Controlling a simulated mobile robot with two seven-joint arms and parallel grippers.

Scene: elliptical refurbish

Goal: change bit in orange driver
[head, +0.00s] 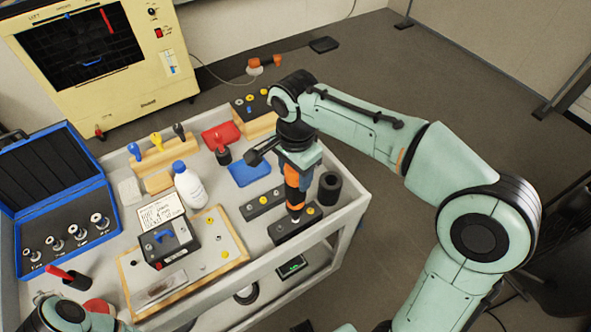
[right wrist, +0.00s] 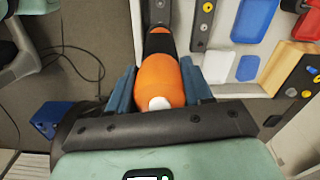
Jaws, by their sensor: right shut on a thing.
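The orange driver (head: 293,194) with black parts stands about upright near the right front of the cart. My right gripper (head: 298,172) is shut around its handle; the right wrist view shows the orange handle (right wrist: 163,82) between both fingers. The driver's lower end is over the front dark bit strip (head: 312,220). I cannot tell whether it touches the strip or a bit. A second dark strip (head: 263,203) with a yellow dot lies just behind it. My left arm shows at the bottom left, but its gripper is out of view.
A black cylinder (head: 330,188) stands close right of the driver. A blue tray (head: 250,173), a white bottle (head: 188,188) and a wood-edged work board (head: 226,262) are to the left. An open blue case (head: 112,207) holds several sockets. The cart's right edge is near.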

